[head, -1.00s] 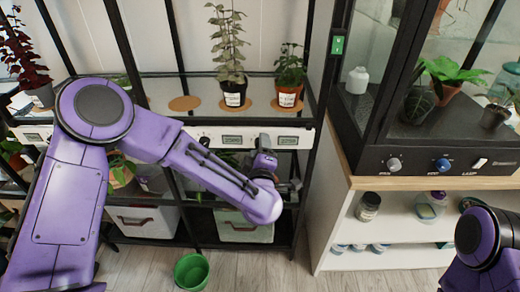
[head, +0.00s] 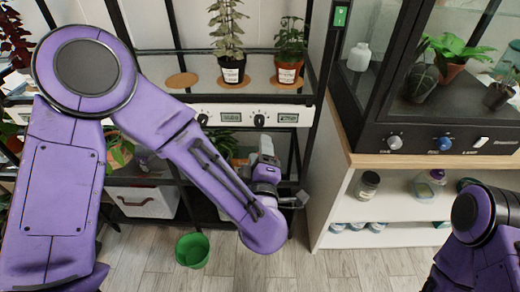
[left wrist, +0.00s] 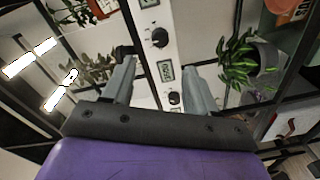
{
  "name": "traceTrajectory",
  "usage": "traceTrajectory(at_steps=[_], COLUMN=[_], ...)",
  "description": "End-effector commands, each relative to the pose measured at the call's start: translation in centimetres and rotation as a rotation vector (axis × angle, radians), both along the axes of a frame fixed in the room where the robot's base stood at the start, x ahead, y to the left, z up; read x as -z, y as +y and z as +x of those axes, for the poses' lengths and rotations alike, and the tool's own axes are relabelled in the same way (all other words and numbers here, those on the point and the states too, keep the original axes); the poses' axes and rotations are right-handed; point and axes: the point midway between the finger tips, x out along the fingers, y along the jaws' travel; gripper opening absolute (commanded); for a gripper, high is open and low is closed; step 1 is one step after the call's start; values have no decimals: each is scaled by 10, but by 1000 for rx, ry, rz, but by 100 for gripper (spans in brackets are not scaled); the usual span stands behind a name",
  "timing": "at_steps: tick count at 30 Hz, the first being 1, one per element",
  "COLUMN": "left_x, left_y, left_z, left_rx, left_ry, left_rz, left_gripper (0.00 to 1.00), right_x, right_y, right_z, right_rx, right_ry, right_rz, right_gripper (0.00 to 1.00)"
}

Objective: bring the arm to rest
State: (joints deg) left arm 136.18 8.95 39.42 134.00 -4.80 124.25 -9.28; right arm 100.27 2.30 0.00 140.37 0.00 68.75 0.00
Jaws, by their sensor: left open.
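My left arm comes in from the left, its forearm crossing in front of the plant rack. My left gripper (head: 300,198) is at the rack's right side, below the control strip (head: 225,116), and is seen small and partly behind the forearm. In the left wrist view the gripper (left wrist: 161,88) has its two fingers spread apart, with nothing between them. The strip's dials and display show beyond the fingers. My right arm shows only as a purple part at the lower right; its gripper is out of view.
Two potted plants, one tall (head: 231,70) and one smaller (head: 288,71), stand on the rack's upper shelf. A green bucket (head: 192,250) is on the floor. A glass cabinet (head: 430,80) stands at right above a white shelf unit (head: 400,208) holding jars.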

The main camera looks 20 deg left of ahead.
Motion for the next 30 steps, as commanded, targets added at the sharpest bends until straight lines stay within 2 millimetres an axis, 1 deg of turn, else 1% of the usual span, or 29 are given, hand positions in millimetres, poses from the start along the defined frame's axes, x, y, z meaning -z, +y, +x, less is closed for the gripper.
traceTrajectory(at_steps=[7,8,10,11,12,13,14,15,17,18,20,21,23,24,27,28,30], left_x=[0,1,5,11,27,47,72,105,151,178,213,232,253,263,275,276,280], left_y=[0,-2,-13,-18,-18,-15,-8,3,24,38,63,80,106,121,154,161,167], left_z=[1,1,4,5,6,4,-2,-14,-38,-59,-94,-120,-159,-183,-231,-241,-259], left_rx=[2,12,74,114,171,217,257,298,345,372,402,416,429,433,420,416,419], left_ry=[0,2,29,55,112,187,276,395,564,675,838,941,1083,1163,1305,1332,1379], left_rz=[-2,-2,12,29,77,126,171,221,280,312,354,378,409,427,470,479,487], left_gripper=[58,58,58,58,58,58,58,58,58,58,58,58,58,58,58,58,58], right_x=[0,0,0,0,-1,-4,-8,-13,-21,-25,-32,-36,-43,-47,-55,-56,-59], right_y=[0,0,0,0,0,0,0,0,0,0,0,0,0,0,0,0,0], right_z=[0,0,0,0,0,0,0,0,0,0,0,0,0,0,0,0,0], right_rx=[0,0,0,0,0,0,0,0,0,0,0,0,0,0,0,0,0], right_ry=[0,0,0,0,0,0,0,0,0,0,0,0,0,0,0,0,0], right_rz=[0,0,0,0,0,0,0,0,0,0,0,0,0,0,0,0,0], right_gripper=[57,57,57,57,57,57,57,57,57,57,57,57,57,57,57,57,57])
